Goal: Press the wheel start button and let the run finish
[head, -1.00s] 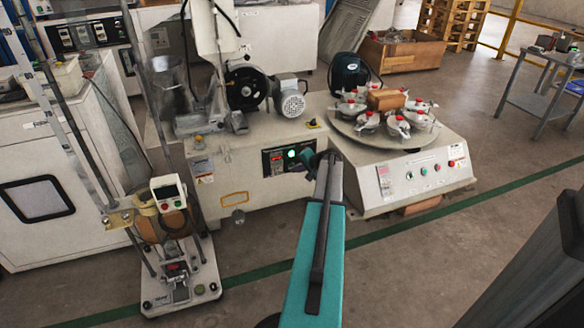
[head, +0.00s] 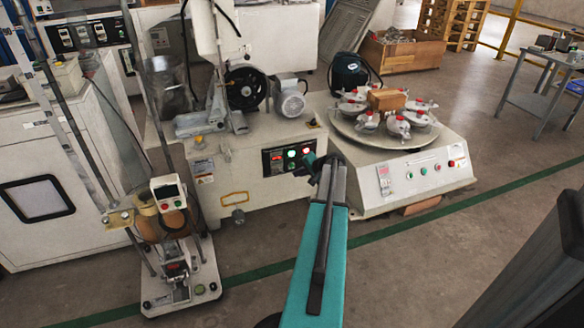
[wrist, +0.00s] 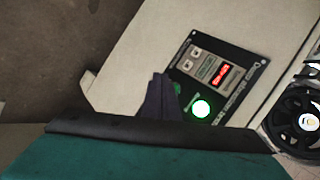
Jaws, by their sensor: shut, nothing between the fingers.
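The grinding machine (head: 235,165) has a black control panel (head: 288,157) on its front. The panel carries a lit green button (head: 291,153), a red display (head: 276,157) and a reddish light or button (head: 306,150) on the right. In the wrist view the green button (wrist: 201,108) glows and the display (wrist: 221,75) is lit red; its digits are unreadable. My gripper (head: 310,166) is shut and empty, just in front of the panel's lower right. In the wrist view its tips (wrist: 161,82) are beside the green button; contact cannot be told. The black wheel (head: 246,88) is on top.
A round turntable (head: 350,130) with several clamped pots stands on a white cabinet (head: 405,180) right of my gripper. A test stand (head: 180,285) is at the lower left. A metal side table (head: 530,100) is at the far right.

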